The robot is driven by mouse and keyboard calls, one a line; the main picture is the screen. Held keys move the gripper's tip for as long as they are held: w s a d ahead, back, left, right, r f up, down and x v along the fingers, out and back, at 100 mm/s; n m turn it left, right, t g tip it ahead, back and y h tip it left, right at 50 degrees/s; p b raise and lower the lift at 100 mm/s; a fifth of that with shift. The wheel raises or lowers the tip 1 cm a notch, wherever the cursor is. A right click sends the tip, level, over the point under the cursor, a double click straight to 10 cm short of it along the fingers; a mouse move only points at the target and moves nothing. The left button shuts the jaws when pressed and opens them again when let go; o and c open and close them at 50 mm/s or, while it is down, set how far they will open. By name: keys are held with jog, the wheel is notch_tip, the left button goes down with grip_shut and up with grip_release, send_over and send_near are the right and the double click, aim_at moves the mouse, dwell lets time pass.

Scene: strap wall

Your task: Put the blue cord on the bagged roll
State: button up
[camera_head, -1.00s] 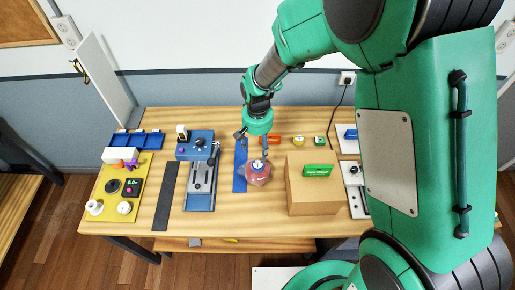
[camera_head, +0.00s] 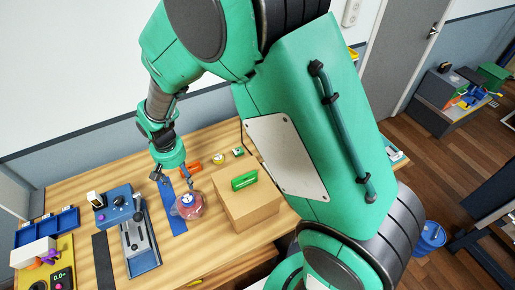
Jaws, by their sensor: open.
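A reddish-pink, see-through bagged bundle (camera_head: 190,208), which looks like the bagged roll, sits on the wooden table. A small blue-and-white part (camera_head: 187,200) shows at its top; I cannot tell whether this is the blue cord or part of the bag. No other blue cord can be made out. My gripper (camera_head: 174,181) is open, pointing down, with its fingers spread just above and behind the bundle. Whether a finger touches it cannot be told. A flat blue strip (camera_head: 171,207) lies just left of the bundle.
A cardboard box (camera_head: 247,209) with a green item (camera_head: 244,179) on top stands right of the bundle. A blue-grey fixture (camera_head: 138,240) and a dark strip (camera_head: 103,257) lie left. Small orange (camera_head: 190,167) and yellow (camera_head: 218,158) items lie behind.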

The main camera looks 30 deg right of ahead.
jog(key=s+d+r+t, duration=0.1)
jog(key=s+d+r, duration=0.1)
jog(key=d+r, duration=0.35)
jog(key=s+d+r+t, duration=0.1)
jog(key=s+d+r, duration=0.15)
jog(key=r, duration=0.55)
jog(key=s+d+r+t, duration=0.1)
jog(key=s+d+r, duration=0.2)
jog(key=r, duration=0.4)
jog(key=s+d+r+t, duration=0.1)
jog(key=s+d+r, duration=0.3)
jog(key=s, duration=0.4)
jog(key=s+d+r+t, duration=0.1)
jog(key=s+d+r, duration=0.4)
jog(key=s, duration=0.4)
jog(key=shift+r, duration=0.65)
jog(key=shift+w, duration=0.1)
notch_tip(320, 180, down, 9)
jog(key=b, duration=0.9)
jog(key=shift+r, duration=0.1)
